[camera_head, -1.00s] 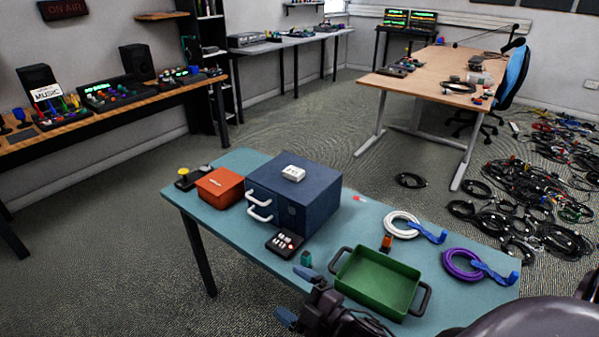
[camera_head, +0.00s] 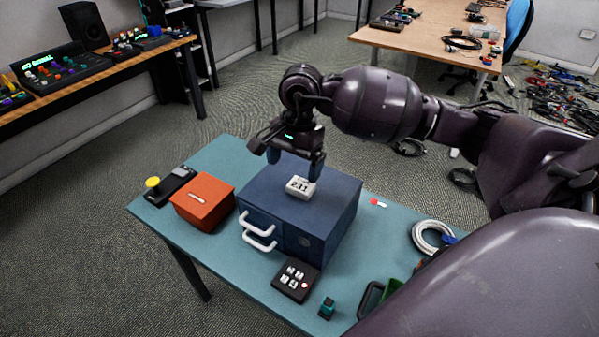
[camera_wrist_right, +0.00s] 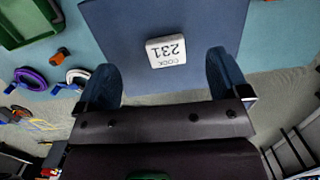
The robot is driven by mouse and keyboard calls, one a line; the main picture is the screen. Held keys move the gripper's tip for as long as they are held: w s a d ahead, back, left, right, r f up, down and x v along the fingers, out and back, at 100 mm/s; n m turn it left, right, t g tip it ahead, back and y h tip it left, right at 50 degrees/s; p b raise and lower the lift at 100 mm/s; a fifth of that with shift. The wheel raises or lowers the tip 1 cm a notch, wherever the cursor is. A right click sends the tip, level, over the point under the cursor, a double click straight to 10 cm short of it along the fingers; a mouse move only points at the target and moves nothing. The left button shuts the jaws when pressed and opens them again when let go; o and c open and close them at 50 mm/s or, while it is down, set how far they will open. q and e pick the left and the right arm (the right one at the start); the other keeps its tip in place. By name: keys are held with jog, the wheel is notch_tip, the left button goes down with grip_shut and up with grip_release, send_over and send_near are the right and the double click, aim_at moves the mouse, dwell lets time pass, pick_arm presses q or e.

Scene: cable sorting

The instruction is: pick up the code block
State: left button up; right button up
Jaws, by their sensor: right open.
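The code block (camera_head: 300,187) is a small white block marked 231, lying flat on top of the blue two-drawer cabinet (camera_head: 330,195). In the right wrist view the code block (camera_wrist_right: 166,50) lies between the lines of my fingers, a little beyond the tips, with its print upside down. My right gripper (camera_head: 294,160) points down above the cabinet, just behind the block in the head view. Its blue fingers are apart and empty, and it also shows in the right wrist view (camera_wrist_right: 161,62). My left gripper is not in view.
An orange box (camera_head: 202,205) stands left of the cabinet. A black keypad (camera_head: 295,280) lies in front of it. A green tray (camera_wrist_right: 25,25), a purple cable coil (camera_wrist_right: 30,79) and a white coil (camera_head: 432,237) share the teal table (camera_head: 222,160).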

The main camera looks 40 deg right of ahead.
aim_at(300, 185)
jog(key=shift+h, duration=0.7)
jog(key=shift+w+d+f, duration=0.25)
jog(key=shift+d+f, duration=0.2)
jog(key=shift+f, duration=1.1)
jog(key=shift+w+d+f, duration=0.25)
jog(key=shift+d+f, duration=0.2)
jog(key=shift+f, duration=1.1)
jog(key=shift+w+d+f, duration=0.25)
jog(key=shift+d+f, duration=0.2)
jog(key=shift+f, duration=1.1)
jog(key=shift+c, duration=0.2)
jog(key=c, duration=1)
